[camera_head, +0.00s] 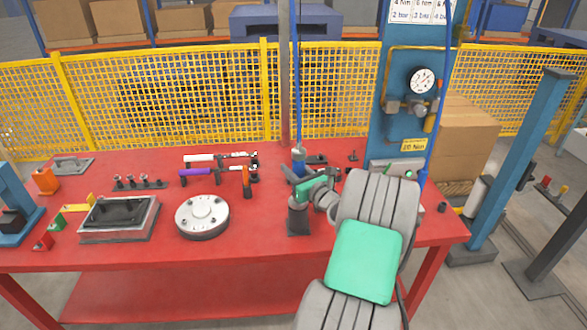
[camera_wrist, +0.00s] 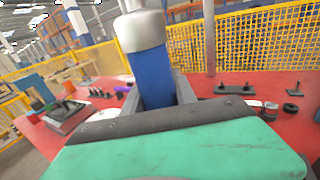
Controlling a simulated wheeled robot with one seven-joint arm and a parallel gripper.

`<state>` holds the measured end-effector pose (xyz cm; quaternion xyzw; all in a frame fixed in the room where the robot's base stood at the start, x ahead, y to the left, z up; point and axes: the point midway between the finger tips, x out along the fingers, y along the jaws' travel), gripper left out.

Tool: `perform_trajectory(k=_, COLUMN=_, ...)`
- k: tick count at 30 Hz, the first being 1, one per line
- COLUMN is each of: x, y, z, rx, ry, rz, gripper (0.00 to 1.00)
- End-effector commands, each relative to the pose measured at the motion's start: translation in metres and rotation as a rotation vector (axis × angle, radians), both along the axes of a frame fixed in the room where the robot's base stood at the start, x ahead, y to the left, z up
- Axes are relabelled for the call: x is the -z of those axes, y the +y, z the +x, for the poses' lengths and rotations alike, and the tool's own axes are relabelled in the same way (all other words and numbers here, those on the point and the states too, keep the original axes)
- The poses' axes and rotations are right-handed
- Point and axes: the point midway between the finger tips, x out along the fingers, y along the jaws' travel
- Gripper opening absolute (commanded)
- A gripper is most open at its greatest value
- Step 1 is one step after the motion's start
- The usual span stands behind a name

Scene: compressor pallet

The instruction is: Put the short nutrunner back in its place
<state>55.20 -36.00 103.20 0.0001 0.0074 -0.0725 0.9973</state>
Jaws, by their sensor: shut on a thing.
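My gripper (camera_head: 298,174) is shut on an upright tool with a blue body and a silver collar, which looks like the short nutrunner (camera_head: 298,156). In the wrist view the blue body of the nutrunner (camera_wrist: 154,75) stands between the two grey fingers, with its silver collar above. A blue hose runs up from its top. The lower end of the tool is hidden behind my gripper and wrist. It is held over the back middle of the red table, and I cannot tell whether it touches anything. Its place cannot be made out for certain.
On the red table (camera_head: 150,248) are a round grey disc (camera_head: 202,216), a framed dark plate (camera_head: 118,217), and white (camera_head: 213,158) and purple-handled (camera_head: 195,171) tools on supports. A low black stand (camera_wrist: 235,89) is right of my gripper. A blue gauge post (camera_head: 408,60) rises at right.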

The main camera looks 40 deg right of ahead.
Motion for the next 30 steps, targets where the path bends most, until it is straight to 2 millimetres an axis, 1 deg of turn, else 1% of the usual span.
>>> perform_trajectory(k=1, x=-0.002, y=-0.001, z=0.000, rx=0.000, ry=-0.006, rz=-0.004, gripper=0.00)
perform_trajectory(k=8, x=0.002, y=-0.001, z=0.000, rx=0.000, ry=-0.006, rz=-0.004, gripper=0.00)
perform_trajectory(k=9, x=0.001, y=-0.001, z=0.000, rx=0.000, ry=-0.006, rz=-0.004, gripper=0.36)
perform_trajectory(k=17, x=0.003, y=0.000, z=0.000, rx=0.000, ry=-0.002, rz=-0.001, gripper=0.57)
perform_trajectory(k=18, x=0.003, y=0.000, z=0.000, rx=0.000, ry=-0.002, rz=-0.001, gripper=0.59)
perform_trajectory(k=26, x=0.007, y=0.000, z=-0.003, rx=0.001, ry=0.004, rz=0.003, gripper=0.59)
perform_trajectory(k=29, x=0.007, y=0.001, z=-0.015, rx=0.004, ry=0.003, rz=0.003, gripper=0.59)
perform_trajectory(k=30, x=0.007, y=0.002, z=-0.023, rx=0.005, ry=0.002, rz=0.002, gripper=0.59)
